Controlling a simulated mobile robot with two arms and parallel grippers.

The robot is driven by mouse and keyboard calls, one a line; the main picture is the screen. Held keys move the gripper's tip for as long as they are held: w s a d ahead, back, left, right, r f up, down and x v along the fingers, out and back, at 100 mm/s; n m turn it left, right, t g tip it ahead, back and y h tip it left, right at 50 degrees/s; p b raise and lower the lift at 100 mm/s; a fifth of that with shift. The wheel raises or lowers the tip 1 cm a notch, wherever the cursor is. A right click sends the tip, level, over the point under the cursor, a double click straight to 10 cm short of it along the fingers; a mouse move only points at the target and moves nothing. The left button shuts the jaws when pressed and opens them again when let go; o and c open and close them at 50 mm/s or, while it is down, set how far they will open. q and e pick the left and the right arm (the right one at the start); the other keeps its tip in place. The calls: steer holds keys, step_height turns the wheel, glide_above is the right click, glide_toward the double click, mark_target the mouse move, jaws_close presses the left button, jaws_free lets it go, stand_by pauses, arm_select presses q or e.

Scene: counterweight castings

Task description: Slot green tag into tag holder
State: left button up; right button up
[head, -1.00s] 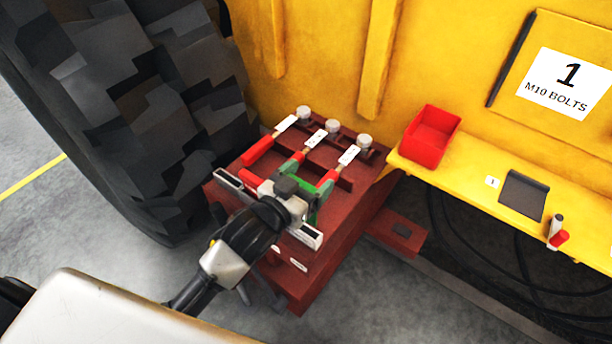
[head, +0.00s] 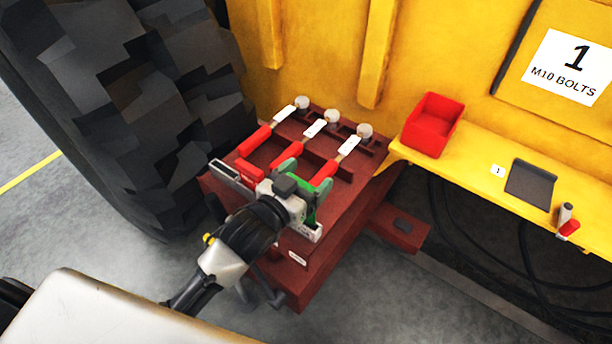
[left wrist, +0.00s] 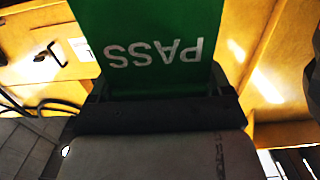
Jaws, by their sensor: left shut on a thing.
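My left gripper (head: 296,190) is shut on the green tag (head: 310,216), above the front edge of the dark red casting. In the left wrist view the green tag (left wrist: 150,45) fills the top middle, with the white word PASS upside down. A long pale metal channel, seemingly the tag holder (head: 231,176), runs along the casting's front edge. The gripper and wrist hide its middle; its right end shows beside the tag. I cannot tell whether the tag is inside the channel or just above it. My right gripper is not in view.
Several red-handled tools with white labels, including one red handle (head: 254,140), lie across the casting (head: 335,245) close to the gripper. A big black tyre (head: 150,130) stands left. A yellow ledge (head: 480,165) at right bears a red bin (head: 432,125).

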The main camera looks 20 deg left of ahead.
arm_select(q)
steer(key=shift+f, duration=0.25)
step_height(320, 180, down, 4)
steer(key=shift+r+b, duration=0.1)
steer(key=shift+b, duration=1.1)
steer(key=shift+f, duration=0.5)
stand_by(0.7)
steer(key=o, duration=0.8)
steer(key=v, duration=1)
steer(key=r+p, duration=0.7)
steer(key=shift+s+a, duration=0.1)
steer(key=shift+s, duration=0.25)
